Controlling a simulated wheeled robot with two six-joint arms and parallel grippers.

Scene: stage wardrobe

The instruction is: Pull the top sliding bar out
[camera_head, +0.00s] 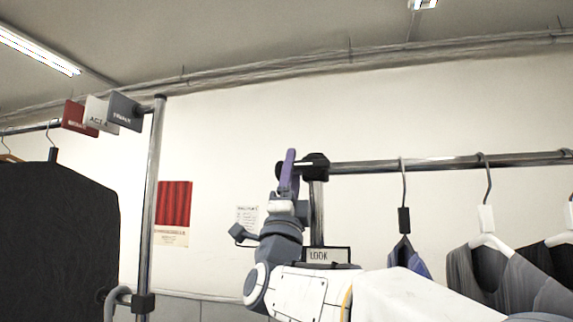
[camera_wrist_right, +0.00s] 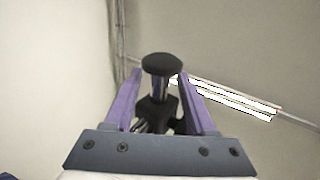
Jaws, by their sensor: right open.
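The top bar (camera_head: 440,163) is a chrome rail running to the right from a black end fitting (camera_head: 316,163) on an upright post, with hangers on it. My right gripper (camera_head: 291,156) is at the left end of the bar, its purple fingers raised beside the black fitting. In the right wrist view, a round black cap (camera_wrist_right: 162,64) on a short chrome stub shows between the two open purple fingers (camera_wrist_right: 158,78). The fingers are apart on either side; I cannot tell whether either touches. My left gripper is not in view.
Jackets on hangers (camera_head: 490,265) hang along the bar at right. A "LOOK" sign (camera_head: 327,255) is below the fitting. At left, another rack's post (camera_head: 152,200) carries a dark garment (camera_head: 60,240) and coloured tags (camera_head: 98,113). Wall space lies between the racks.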

